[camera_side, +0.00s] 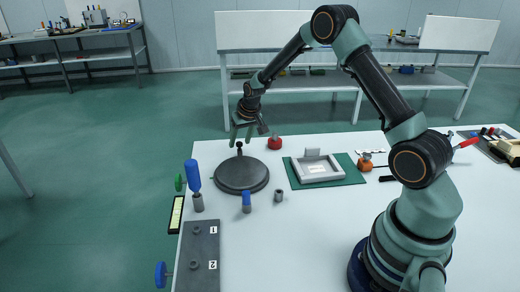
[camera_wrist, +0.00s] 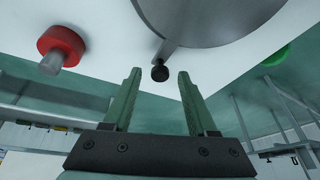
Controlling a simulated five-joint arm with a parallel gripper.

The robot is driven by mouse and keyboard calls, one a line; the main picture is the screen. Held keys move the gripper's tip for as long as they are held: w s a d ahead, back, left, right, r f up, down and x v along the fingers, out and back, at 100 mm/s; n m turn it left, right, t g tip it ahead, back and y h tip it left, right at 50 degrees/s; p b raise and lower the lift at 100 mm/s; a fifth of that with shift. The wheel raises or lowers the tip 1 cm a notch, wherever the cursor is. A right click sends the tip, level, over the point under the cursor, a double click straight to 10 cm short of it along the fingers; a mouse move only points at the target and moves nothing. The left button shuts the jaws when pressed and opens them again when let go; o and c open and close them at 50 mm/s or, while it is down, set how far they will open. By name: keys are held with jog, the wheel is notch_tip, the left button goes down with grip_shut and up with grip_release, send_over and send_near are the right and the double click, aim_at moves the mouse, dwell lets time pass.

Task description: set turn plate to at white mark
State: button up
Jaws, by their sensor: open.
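The turn plate (camera_side: 240,176) is a dark grey disc lying on the white table, left of centre in the side view. Its small dark knob (camera_side: 239,150) stands at the disc's far edge. In the wrist view the disc's grey underside-lit face (camera_wrist: 215,15) fills the top, with the dark knob (camera_wrist: 160,72) at its rim. My gripper (camera_side: 240,143) points down over the knob with its fingers apart. In the wrist view the knob shows between the green fingertips of my gripper (camera_wrist: 159,75), touching neither in the picture. I cannot make out a white mark.
A red knob (camera_side: 274,143) stands right of the plate; it also shows in the wrist view (camera_wrist: 62,45). A blue-topped handle (camera_side: 193,176), a blue peg (camera_side: 246,202) and a grey cylinder (camera_side: 278,195) stand nearby. A grey tray (camera_side: 300,177) lies further right.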

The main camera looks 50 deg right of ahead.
jog(key=v, duration=1.2)
jog(key=s+a+r+n+t, duration=0.1)
jog(key=s+a+r+n, duration=0.1)
jog(key=s+a+r, duration=0.7)
jog(key=s+a+n+y, duration=0.1)
jog(key=s+a, duration=0.3)
jog(key=s, duration=0.8)
jog(key=shift+r+n, duration=0.45)
jog(key=shift+n, duration=0.35)
